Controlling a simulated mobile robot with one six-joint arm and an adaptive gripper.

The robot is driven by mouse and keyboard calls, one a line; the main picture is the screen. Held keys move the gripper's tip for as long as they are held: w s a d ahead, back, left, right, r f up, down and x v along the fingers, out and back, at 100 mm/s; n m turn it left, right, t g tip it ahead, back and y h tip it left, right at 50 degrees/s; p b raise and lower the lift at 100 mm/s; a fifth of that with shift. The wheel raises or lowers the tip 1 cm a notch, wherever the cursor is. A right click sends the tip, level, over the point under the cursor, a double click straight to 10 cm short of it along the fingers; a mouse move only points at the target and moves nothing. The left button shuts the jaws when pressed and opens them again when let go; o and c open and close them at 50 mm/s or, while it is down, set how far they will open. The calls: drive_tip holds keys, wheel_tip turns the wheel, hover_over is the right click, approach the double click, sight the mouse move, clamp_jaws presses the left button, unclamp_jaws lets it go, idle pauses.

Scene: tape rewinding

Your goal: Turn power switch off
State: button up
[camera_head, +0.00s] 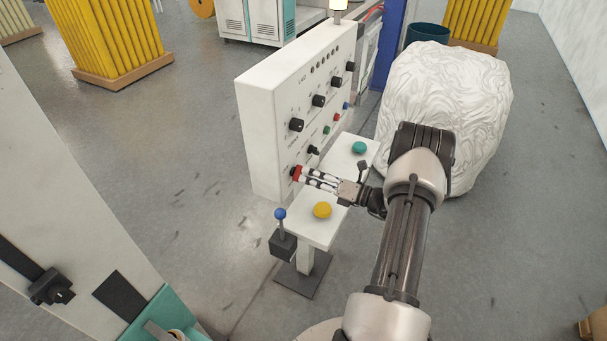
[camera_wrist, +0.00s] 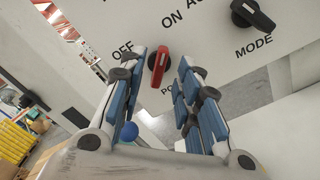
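The power switch is a red rotary handle (camera_wrist: 158,66) on the white panel. In the wrist view its white-marked end points up, toward the ON label rather than the OFF label at its left. My gripper (camera_wrist: 166,76) is open, with its blue-padded fingers on either side of the red handle and visible gaps to it. In the head view the gripper (camera_head: 304,177) reaches left to the panel at the red switch (camera_head: 297,172), whose detail is partly hidden by the fingertips.
The white control panel (camera_head: 262,130) carries several black knobs and coloured buttons; a black MODE knob (camera_wrist: 252,14) is close by. Below is a white shelf with a yellow button (camera_head: 322,210), a green button (camera_head: 359,147) and a blue-topped lever (camera_head: 280,214). A white wrapped bulk (camera_head: 450,100) stands right.

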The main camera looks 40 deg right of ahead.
sight(297, 173)
drive_tip(key=shift+x, duration=1.5)
clamp_jaws()
